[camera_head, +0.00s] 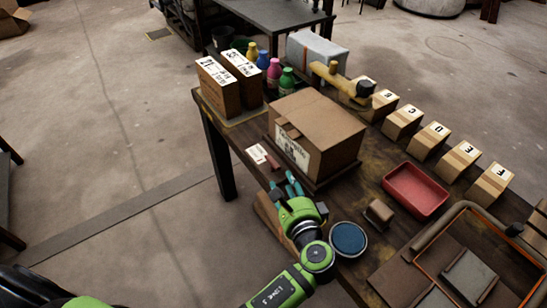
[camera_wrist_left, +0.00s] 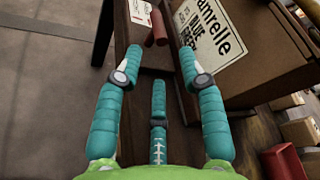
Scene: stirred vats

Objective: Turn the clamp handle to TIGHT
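A small dark red handle (camera_head: 273,162) stands at the table's front edge, beside a white card (camera_head: 257,154) and left of a large cardboard box (camera_head: 318,130). It looks like the clamp handle, but I cannot make out a clamp body or read the card. In the left wrist view the red handle (camera_wrist_left: 156,28) is beyond the fingertips, between the card (camera_wrist_left: 140,12) and the box's label (camera_wrist_left: 212,35). My left gripper (camera_head: 289,187), with teal fingers, is at the table's front edge, apart from the handle. Its fingers (camera_wrist_left: 157,65) are spread and empty. My right gripper is not in view.
A blue round dish (camera_head: 348,238), a brown block (camera_head: 379,214) and a red tray (camera_head: 416,190) are right of my left gripper. Lettered boxes (camera_head: 428,141) line the far side. A yellow tool (camera_head: 342,80) lies behind the cardboard box. Bottles and cartons (camera_head: 218,85) stand at the left end.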

